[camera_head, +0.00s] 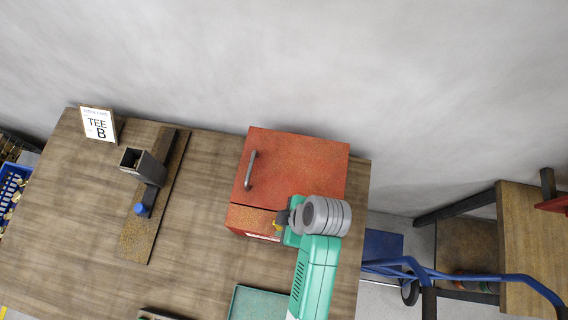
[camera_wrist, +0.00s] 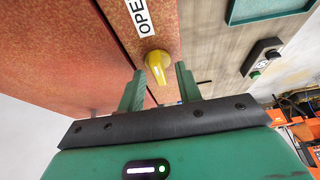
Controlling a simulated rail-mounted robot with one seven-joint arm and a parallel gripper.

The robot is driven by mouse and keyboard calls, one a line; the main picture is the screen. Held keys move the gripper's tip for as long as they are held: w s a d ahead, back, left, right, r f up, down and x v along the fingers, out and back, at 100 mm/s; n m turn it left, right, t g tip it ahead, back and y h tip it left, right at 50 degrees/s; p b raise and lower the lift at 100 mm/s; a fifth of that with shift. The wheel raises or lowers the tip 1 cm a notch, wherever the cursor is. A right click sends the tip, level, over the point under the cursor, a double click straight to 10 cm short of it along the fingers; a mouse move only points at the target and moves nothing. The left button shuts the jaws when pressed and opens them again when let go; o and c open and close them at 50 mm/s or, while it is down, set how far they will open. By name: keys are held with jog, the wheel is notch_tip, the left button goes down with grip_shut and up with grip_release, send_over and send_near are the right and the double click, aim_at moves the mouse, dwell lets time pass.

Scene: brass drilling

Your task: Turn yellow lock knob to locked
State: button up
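The yellow lock knob (camera_wrist: 157,64) sits on the lower front face of the red cabinet (camera_head: 298,160), beside a white label (camera_wrist: 140,17) of which "OPE" can be read. In the wrist view my gripper (camera_wrist: 159,87) is open, its two green fingers on either side of the knob's near end. I cannot tell whether they touch it. In the head view a bit of the yellow knob (camera_head: 277,225) shows beside my gripper (camera_head: 283,218), and my arm hides the rest. The cabinet's door with its grey handle (camera_head: 250,170) looks closed.
A green tray (camera_head: 262,303) lies on the wooden table (camera_head: 205,225) in front of the cabinet. A dark fixture with a blue knob (camera_head: 140,208) stands on a board to the left. A "TEE B" card (camera_head: 98,124) stands at the back left. A blue cart rail (camera_head: 465,275) is right of the table.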

jog(key=shift+f, duration=0.15)
grip_shut()
